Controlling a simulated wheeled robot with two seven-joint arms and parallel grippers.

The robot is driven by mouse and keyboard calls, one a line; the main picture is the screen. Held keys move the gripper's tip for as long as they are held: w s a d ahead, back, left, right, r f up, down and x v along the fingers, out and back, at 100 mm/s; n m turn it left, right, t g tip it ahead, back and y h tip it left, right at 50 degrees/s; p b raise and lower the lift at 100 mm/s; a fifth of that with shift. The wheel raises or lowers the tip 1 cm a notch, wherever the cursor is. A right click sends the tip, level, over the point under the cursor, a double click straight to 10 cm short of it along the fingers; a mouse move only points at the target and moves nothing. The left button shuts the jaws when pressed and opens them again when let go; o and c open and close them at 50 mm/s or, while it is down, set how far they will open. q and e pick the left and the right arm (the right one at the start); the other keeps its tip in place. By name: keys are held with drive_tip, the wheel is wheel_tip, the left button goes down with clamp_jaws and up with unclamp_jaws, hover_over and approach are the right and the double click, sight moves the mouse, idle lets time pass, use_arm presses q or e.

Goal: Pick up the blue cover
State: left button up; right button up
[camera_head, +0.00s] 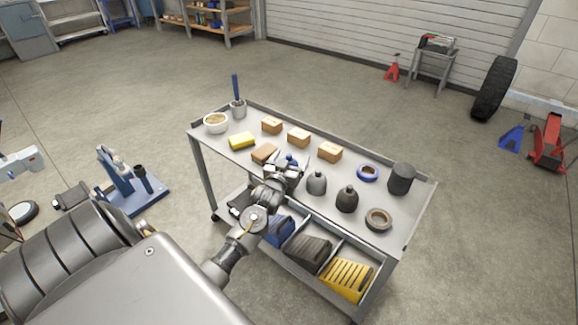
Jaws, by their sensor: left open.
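The blue cover (279,231) lies in the left compartment of the grey cart's (402,225) lower shelf, partly hidden by my left arm and the cart's top. My left gripper (291,166) is open above the front part of the cart's top, higher than the blue cover and apart from it. A small blue patch shows at its fingers; I cannot tell what it belongs to. My right gripper is not in view.
A dark grey cover (308,252) and a yellow slatted cover (346,279) lie in the neighbouring compartments. The top holds several cardboard boxes (298,138), dark bottles (347,199), a blue tape roll (367,173) and a black cylinder (401,179). Floor around is mostly clear.

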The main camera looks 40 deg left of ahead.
use_arm(q)
drive_tip(key=c, duration=1)
drive_tip(key=shift+c, duration=0.3)
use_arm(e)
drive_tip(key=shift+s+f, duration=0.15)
use_arm(q)
drive_tip(key=shift+r, duration=0.1)
drive_tip(key=shift+s+d, duration=0.25)
drive_tip(key=shift+s, duration=0.3)
drive_tip(key=p+v, duration=0.1)
drive_tip(key=v, duration=1.5)
drive_tip(key=shift+s+p, duration=0.3)
drive_tip(key=shift+s, duration=0.1)
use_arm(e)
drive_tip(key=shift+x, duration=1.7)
